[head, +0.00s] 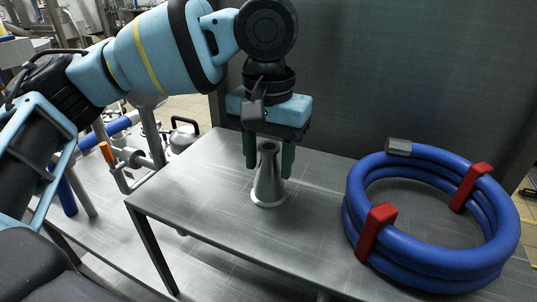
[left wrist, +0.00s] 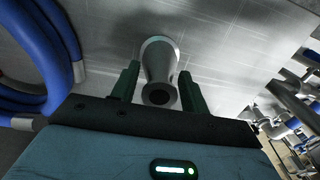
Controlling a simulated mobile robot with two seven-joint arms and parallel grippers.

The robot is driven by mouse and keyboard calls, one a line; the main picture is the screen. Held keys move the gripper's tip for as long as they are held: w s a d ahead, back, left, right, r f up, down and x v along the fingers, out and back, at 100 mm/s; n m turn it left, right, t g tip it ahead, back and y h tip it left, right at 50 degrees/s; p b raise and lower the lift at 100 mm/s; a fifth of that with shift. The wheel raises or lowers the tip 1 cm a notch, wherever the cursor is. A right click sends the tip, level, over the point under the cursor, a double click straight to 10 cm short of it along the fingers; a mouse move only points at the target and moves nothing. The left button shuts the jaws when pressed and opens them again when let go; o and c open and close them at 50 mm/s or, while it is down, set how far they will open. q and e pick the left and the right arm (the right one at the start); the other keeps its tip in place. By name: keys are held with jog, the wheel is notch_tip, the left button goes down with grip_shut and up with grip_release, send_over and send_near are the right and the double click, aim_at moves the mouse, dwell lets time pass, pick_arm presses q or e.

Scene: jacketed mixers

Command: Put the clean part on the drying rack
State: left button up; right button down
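A shiny metal cone-shaped part (head: 268,182), narrow end up, stands upright on the steel table (head: 200,180). My left gripper (head: 269,170) points down over it, with one dark green finger on each side of its upper portion. The left wrist view shows the part (left wrist: 159,62) between the fingers of the gripper (left wrist: 160,80), with gaps on both sides, so the gripper is open. The part still rests on the table. I see no drying rack in either view. My right gripper is not in view.
A coiled blue hose (head: 440,270) with red clips lies on the right side of the table. A dark grey panel (head: 370,80) rises behind the table. Metal piping (head: 135,165) with an orange handle stands to the left. The table's left end is clear.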

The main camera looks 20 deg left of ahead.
pick_arm(q)
jog(key=shift+o, duration=0.5)
notch_tip(320, 180, up, 12)
jog(key=shift+r, duration=0.15)
dwell(0.3)
